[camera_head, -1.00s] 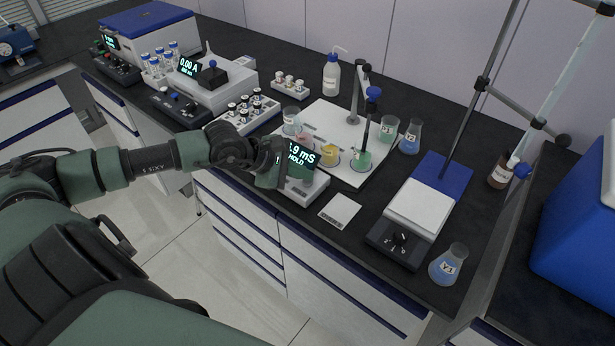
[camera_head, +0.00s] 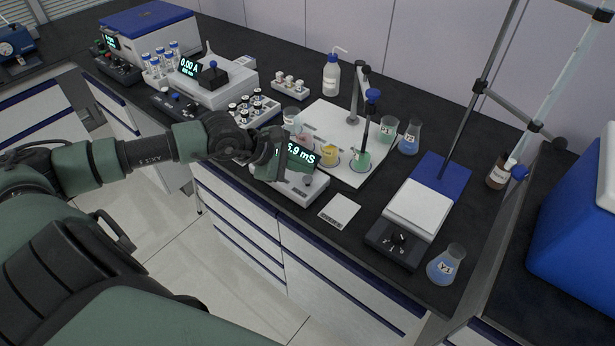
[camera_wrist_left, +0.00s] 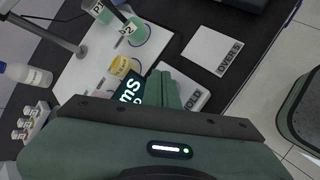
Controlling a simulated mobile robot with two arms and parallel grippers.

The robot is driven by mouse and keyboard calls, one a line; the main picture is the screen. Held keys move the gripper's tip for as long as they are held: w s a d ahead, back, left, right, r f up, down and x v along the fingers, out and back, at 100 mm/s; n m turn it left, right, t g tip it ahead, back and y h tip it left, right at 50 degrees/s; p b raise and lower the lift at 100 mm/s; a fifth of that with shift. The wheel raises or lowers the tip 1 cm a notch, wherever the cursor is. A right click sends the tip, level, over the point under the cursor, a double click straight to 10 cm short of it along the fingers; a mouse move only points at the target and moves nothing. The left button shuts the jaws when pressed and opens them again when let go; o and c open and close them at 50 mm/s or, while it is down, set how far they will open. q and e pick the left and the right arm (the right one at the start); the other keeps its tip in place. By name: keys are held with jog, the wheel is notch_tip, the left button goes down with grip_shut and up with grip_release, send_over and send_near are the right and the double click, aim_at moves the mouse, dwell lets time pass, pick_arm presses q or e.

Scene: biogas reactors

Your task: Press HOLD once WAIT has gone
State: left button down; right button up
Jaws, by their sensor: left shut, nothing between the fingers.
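The white meter (camera_head: 312,190) stands near the bench's front edge, with a dark tilted display (camera_head: 302,156) on it. The display shows glowing text ending in "9 mS"; my gripper covers its left part. I cannot make out a WAIT or HOLD word in the head view. In the left wrist view the display (camera_wrist_left: 130,88) shows "mS" and a small partial mark beside it. My left gripper (camera_head: 272,168) is shut and empty, right at the meter's left front, and also shows in the wrist view (camera_wrist_left: 168,88). Whether it touches a button is hidden. My right gripper is out of view.
A white tray with beakers (camera_head: 330,125) and a probe stand (camera_head: 356,95) is behind the meter. A white card (camera_head: 339,211) lies to the right, then a stirrer plate (camera_head: 412,207) and a flask (camera_head: 446,265). Vial racks (camera_head: 245,112) stand left.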

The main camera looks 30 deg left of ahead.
aim_at(304, 179)
pick_arm(q)
jog(key=shift+r+p, duration=0.95)
jog(key=shift+r, duration=1.5)
